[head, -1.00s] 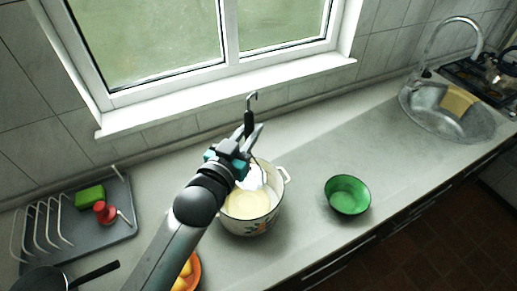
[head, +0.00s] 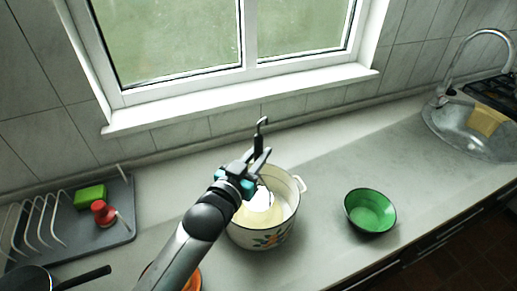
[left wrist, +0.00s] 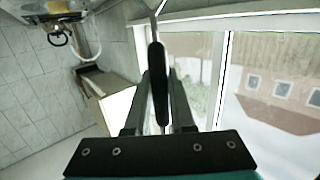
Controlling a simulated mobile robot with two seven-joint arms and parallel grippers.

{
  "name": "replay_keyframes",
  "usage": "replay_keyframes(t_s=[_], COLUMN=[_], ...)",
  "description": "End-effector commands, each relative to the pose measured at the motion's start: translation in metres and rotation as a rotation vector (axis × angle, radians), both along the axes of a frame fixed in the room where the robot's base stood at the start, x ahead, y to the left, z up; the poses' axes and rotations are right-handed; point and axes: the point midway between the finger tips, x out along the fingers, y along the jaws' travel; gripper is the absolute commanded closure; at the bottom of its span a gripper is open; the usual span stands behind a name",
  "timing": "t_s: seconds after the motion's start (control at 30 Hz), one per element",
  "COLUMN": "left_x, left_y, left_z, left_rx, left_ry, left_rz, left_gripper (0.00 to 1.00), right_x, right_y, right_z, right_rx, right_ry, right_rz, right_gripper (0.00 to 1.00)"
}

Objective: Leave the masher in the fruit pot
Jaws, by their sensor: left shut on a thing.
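The fruit pot (head: 262,236) is a cream enamel pot with a coloured pattern on its side and a dark rim. It stands on the counter in the middle of the head view. My left gripper (head: 257,163) is above the pot's back left part, shut on the masher's black handle (head: 259,143). The masher stands roughly upright with its hook at the top. Its lower end reaches down into the pot's opening, partly hidden by the gripper; I cannot tell whether it touches the bottom. The handle also shows between the fingers in the left wrist view (left wrist: 158,82).
A green bowl (head: 370,211) stands right of the pot. A grey dish rack (head: 115,232) with a green sponge (head: 90,196) and a red-topped thing (head: 103,213) is at left. A dark pan (head: 32,280) and an orange dish (head: 194,283) are in front. The sink (head: 450,135) is far right.

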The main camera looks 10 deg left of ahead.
Motion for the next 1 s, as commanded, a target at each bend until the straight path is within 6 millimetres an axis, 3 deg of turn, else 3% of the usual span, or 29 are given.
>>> replay_keyframes(t_s=[0.1, 0.43, 0.6, 0.97, 1.0], left_x=[0.0, 0.0, 0.0, 0.0, 0.0], left_y=[0.0, 0.0, 0.0, 0.0, 0.0], left_z=[-0.026, -0.074, -0.085, -0.086, -0.086], left_rx=[-0.001, 0.001, 0.0, -0.001, -0.001], left_ry=[-0.001, -0.001, -0.003, -0.003, -0.003], left_rz=[0.001, 0.001, 0.0, 0.0, 0.0], left_gripper=[1.0, 1.0, 1.0, 1.0, 0.75], right_x=[0.0, 0.0, 0.0, 0.0, 0.0], right_y=[0.0, 0.0, 0.0, 0.0, 0.0], right_z=[-0.019, -0.051, -0.058, -0.059, -0.059], right_rx=[0.0, 0.0, 0.0, 0.0, 0.0], right_ry=[0.0, 0.0, 0.0, 0.0, 0.0], right_rz=[0.0, 0.0, 0.0, 0.0, 0.0], right_gripper=[0.5, 0.5, 0.5, 0.5, 0.5])
